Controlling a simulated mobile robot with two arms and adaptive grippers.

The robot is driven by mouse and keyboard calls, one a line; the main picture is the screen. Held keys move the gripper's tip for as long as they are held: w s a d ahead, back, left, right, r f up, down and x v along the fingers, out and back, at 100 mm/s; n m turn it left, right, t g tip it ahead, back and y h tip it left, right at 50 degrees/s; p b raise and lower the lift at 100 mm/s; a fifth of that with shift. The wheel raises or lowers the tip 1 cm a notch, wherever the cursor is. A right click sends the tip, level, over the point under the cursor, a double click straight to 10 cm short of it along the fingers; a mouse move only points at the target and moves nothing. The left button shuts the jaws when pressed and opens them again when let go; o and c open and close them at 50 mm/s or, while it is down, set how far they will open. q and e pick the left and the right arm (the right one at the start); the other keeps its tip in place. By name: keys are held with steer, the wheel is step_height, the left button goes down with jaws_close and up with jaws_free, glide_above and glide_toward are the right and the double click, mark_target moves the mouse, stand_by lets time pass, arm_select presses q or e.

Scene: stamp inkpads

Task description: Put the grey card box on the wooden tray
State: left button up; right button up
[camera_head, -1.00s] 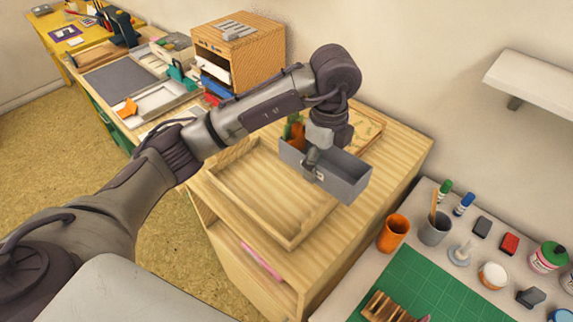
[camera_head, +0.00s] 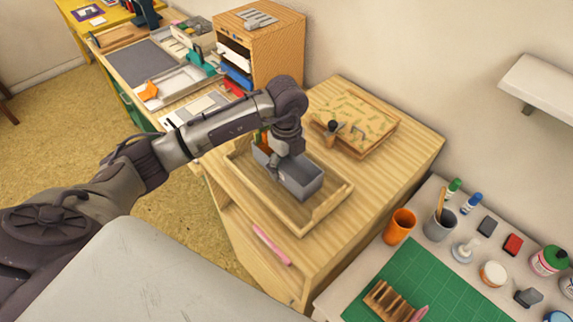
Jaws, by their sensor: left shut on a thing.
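The grey card box (camera_head: 302,182) is an open-topped, long box. My left gripper (camera_head: 276,165) is shut on its wall. The box is over the inside of the wooden tray (camera_head: 318,222), within its rim in the picture. I cannot tell whether its underside touches the tray floor. The tray is shallow and lies on the light wooden cabinet top. Part of the box and the tray's far side are hidden by my left arm and gripper. My right gripper is not in view.
A leaf-patterned board (camera_head: 372,118) with a dark-handled tool lies behind the tray. An orange cup (camera_head: 399,226), a grey cup (camera_head: 440,225) and a green mat (camera_head: 412,278) are on the right-hand table. A wooden organiser (camera_head: 272,52) stands at the back.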

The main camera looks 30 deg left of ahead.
arm_select(q)
steer(key=shift+f, duration=1.05)
steer(key=o, duration=1.2)
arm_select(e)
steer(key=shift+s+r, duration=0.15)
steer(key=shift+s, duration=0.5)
arm_select(q)
steer(key=shift+r, duration=0.15)
steer(key=shift+r, duration=0.2)
steer(key=shift+w+r, duration=0.1)
steer(key=shift+r, duration=0.25)
step_height(320, 180, up, 11)
steer(key=b, duration=0.2)
steer(key=shift+b, duration=0.35)
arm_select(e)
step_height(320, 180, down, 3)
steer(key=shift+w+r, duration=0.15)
